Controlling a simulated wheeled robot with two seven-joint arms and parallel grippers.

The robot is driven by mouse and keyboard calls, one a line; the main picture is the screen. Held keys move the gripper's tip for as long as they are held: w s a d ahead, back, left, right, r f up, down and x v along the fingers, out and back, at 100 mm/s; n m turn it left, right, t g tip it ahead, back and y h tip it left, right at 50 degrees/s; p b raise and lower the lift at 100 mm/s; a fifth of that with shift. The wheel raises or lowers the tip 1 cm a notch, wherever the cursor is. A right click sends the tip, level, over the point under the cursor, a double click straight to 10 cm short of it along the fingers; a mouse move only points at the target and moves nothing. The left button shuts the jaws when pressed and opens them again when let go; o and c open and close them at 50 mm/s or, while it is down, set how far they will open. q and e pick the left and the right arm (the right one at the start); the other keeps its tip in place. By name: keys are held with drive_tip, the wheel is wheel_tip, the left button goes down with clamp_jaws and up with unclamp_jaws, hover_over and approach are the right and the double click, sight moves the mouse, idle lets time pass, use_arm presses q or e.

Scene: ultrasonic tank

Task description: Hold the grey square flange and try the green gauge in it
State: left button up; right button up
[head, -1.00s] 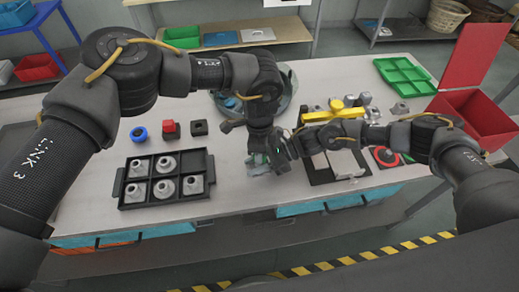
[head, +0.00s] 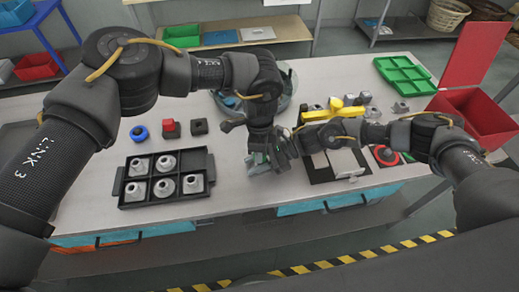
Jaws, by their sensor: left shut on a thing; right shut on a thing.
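My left gripper (head: 257,162) is low over the middle of the table, shut on a small grey piece, the square flange (head: 259,169), which is mostly hidden by the fingers. My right gripper (head: 284,151) is close beside it on the right, nearly touching. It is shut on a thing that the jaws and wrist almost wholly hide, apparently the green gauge. I cannot tell whether the gauge is in the flange's hole.
A black tray (head: 122,189) at left holds several grey flanges; its back right compartment looks empty. Behind it stand a blue ring (head: 138,133), a red block (head: 169,127) and a black block (head: 199,127). A green tray (head: 404,74) and red bin (head: 480,109) are at right.

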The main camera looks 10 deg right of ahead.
use_arm(q)
drive_tip(key=shift+r, duration=2.55)
use_arm(e)
drive_tip(key=o, duration=1.1)
use_arm(q)
drive_tip(key=shift+f, duration=0.1)
wheel_tip(320, 180, down, 4)
drive_tip(key=b, duration=0.4)
drive_tip(key=shift+f+b, duration=0.25)
drive_tip(key=shift+b, duration=0.05)
use_arm(e)
drive_tip(key=v, duration=1.1)
drive_tip(key=shift+d+f, duration=0.1)
drive_tip(key=shift+f, duration=0.1)
drive_tip(key=shift+d+r, duration=0.3)
drive_tip(key=shift+d, duration=0.1)
